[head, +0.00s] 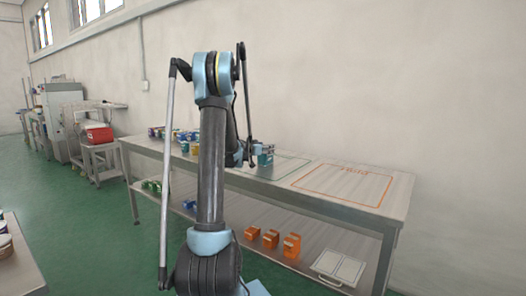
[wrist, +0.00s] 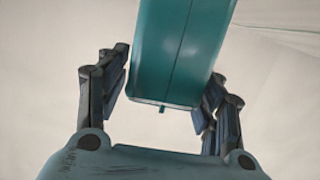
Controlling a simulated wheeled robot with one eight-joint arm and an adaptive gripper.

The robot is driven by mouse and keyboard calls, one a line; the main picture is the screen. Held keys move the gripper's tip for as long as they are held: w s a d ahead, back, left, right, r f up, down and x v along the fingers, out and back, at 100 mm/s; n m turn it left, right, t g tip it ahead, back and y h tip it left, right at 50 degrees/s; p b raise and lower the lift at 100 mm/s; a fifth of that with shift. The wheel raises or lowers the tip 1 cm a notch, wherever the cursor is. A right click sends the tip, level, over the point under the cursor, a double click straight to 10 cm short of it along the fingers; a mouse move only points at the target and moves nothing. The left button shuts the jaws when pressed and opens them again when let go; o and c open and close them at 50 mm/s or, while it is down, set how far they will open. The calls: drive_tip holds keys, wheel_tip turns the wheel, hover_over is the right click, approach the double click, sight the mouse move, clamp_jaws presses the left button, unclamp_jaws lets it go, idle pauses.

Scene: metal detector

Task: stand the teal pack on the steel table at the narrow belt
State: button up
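The teal pack (wrist: 180,50) fills the upper middle of the wrist view, slightly tilted, between the two fingers of my gripper (wrist: 170,68). I cannot tell whether the pack touches the bench top. The steel table and the narrow belt are not recognisable in these views.
The long bench (head: 395,188) has an orange-outlined area at right and several small packs at its far left. Its lower shelf holds orange boxes (head: 271,238) and a white tray (head: 338,267). A trolley with a red box (head: 99,134) stands far left. Green floor is open at left.

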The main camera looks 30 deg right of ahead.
idle(0.3)
drive_tip(key=v, duration=1.2)
